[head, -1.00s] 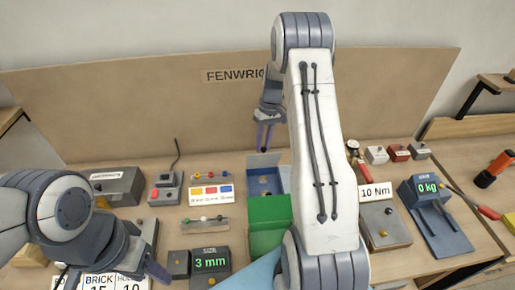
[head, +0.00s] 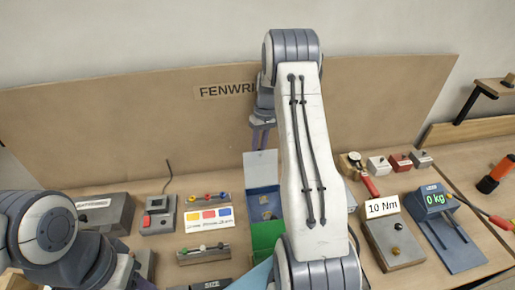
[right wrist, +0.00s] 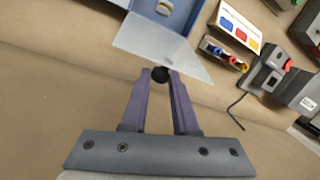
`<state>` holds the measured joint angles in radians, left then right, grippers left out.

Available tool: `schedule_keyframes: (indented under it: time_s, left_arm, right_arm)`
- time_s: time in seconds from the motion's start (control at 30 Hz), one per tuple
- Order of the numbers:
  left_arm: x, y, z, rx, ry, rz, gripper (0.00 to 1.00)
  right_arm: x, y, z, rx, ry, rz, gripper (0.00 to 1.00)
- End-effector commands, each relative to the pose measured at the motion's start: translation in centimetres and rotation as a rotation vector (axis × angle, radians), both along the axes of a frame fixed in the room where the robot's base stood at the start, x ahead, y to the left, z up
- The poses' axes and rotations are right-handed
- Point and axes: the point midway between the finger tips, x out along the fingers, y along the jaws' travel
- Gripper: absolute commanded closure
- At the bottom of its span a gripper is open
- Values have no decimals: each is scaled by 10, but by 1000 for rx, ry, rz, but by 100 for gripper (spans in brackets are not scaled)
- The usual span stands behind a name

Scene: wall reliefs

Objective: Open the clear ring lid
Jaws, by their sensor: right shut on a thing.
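The clear ring lid (head: 260,163) stands raised at the back of the blue box (head: 264,200), as a pale see-through panel. In the right wrist view the lid (right wrist: 158,42) is a tilted clear sheet with a black knob (right wrist: 160,74) at its edge. My right gripper (right wrist: 160,76) is shut on this knob. In the head view the right gripper (head: 261,142) is at the lid's top edge, partly behind my arm. A yellowish ring-like thing (right wrist: 166,7) shows in the blue box. My left gripper (head: 142,283) is at the bottom left, mostly cut off.
A green box (head: 267,236) stands in front of the blue box. Left of it are a card with coloured squares (head: 209,217) and a switch box (head: 158,215). The 10 Nm box (head: 393,243) and the scale (head: 446,225) stand right. A brown back panel (head: 130,130) rises behind.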

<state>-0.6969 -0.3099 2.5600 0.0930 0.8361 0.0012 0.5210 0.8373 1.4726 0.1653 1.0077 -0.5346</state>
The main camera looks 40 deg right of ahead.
Motion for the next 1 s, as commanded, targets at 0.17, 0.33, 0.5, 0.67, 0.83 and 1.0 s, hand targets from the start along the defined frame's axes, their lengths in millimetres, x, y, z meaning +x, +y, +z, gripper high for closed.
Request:
schedule_keyframes:
  time_s: [0.17, 0.33, 0.5, 0.67, 0.83, 1.0]
  left_arm:
    - [0, 0, 0, 0, 0, 0, 50]
    - [0, 0, 0, 0, 0, 0, 50]
    - [0, 0, 0, 0, 0, 0, 50]
    - [0, 0, 0, 0, 0, 0, 50]
    - [0, 0, -2, 0, 0, 0, 50]
    - [0, 0, -11, 0, 0, 1, 50]
  right_arm:
    - [-2, -7, -2, -12, 0, 0, 100]
    - [-2, -7, -1, -12, 0, 0, 100]
    - [-2, -6, -1, -11, 0, 0, 42]
    - [0, -3, -1, -9, 1, 4, 42]
    - [0, -3, 2, -8, 0, 3, 42]
    - [2, -9, 23, -10, -4, 1, 42]
